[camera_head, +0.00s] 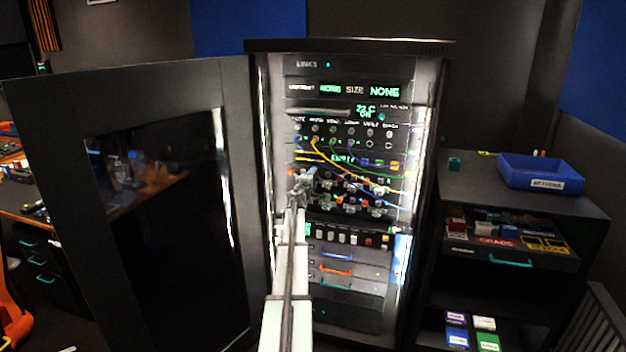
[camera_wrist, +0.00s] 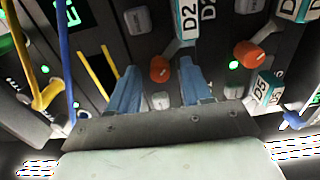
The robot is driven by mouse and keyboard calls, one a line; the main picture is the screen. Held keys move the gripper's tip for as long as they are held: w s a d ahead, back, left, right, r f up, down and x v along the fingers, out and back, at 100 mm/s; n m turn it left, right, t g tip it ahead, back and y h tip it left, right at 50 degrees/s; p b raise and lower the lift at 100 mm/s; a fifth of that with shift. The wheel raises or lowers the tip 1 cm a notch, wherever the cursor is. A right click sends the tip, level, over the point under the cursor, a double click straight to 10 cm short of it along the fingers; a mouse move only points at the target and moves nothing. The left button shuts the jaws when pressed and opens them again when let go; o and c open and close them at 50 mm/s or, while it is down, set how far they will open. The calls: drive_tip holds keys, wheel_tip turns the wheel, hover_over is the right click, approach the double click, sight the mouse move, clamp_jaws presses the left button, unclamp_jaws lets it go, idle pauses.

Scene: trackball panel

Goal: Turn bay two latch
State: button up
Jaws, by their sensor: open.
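In the wrist view, my gripper (camera_wrist: 161,82) is open, with its two blue fingers apart and pointing at the panel. A teal tag marked D2 (camera_wrist: 186,22) sits above the right finger. An orange knob (camera_wrist: 160,68) lies just beyond the gap between the fingertips; I cannot tell whether it is bay two's latch. A second orange knob (camera_wrist: 248,54) is farther right, near a tag marked D5 (camera_wrist: 264,88). In the head view, my gripper (camera_head: 302,184) is at the left of the rack's row of drive bays (camera_head: 350,197) and partly hides it.
Yellow and blue cables (camera_wrist: 65,60) hang left of the fingers in the wrist view. The rack's open door (camera_head: 150,200) stands at the left. A side cabinet (camera_head: 460,185) with a blue bin (camera_head: 540,175) stands at the right.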

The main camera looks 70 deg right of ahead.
drive_tip(key=shift+a, duration=0.1)
drive_tip(key=a, duration=1.3)
drive_tip(key=shift+a, duration=0.3)
